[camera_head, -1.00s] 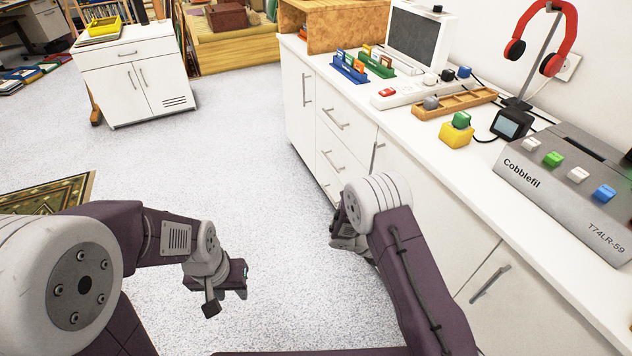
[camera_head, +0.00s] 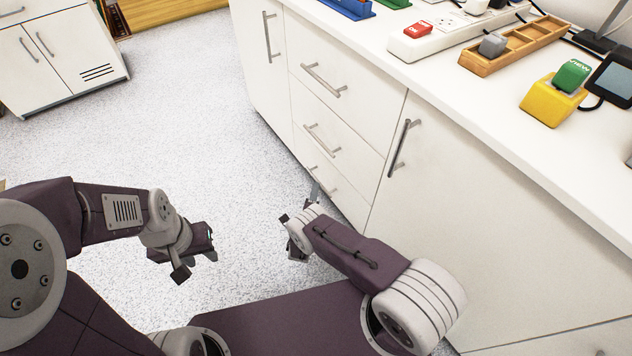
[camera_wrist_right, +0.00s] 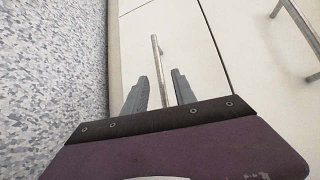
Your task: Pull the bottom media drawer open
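The bottom media drawer (camera_head: 346,203) is the lowest of three white drawer fronts in the long cabinet and appears closed. Its bar handle (camera_head: 325,182) is partly hidden by my right gripper (camera_head: 314,192), which is low in front of it. In the right wrist view the handle (camera_wrist_right: 155,52) runs between the two grey fingers of my right gripper (camera_wrist_right: 160,92). The fingers are apart, with gaps visible beside the bar. My left gripper (camera_head: 195,254) hangs over the floor at the left, away from the cabinet; its finger opening is unclear.
The middle drawer (camera_head: 335,128) and top drawer (camera_head: 350,85) are above, both closed. A cabinet door (camera_head: 480,200) with a vertical handle is on the right. The countertop (camera_head: 480,95) holds several devices. The speckled floor (camera_head: 190,120) in front of the drawers is clear.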

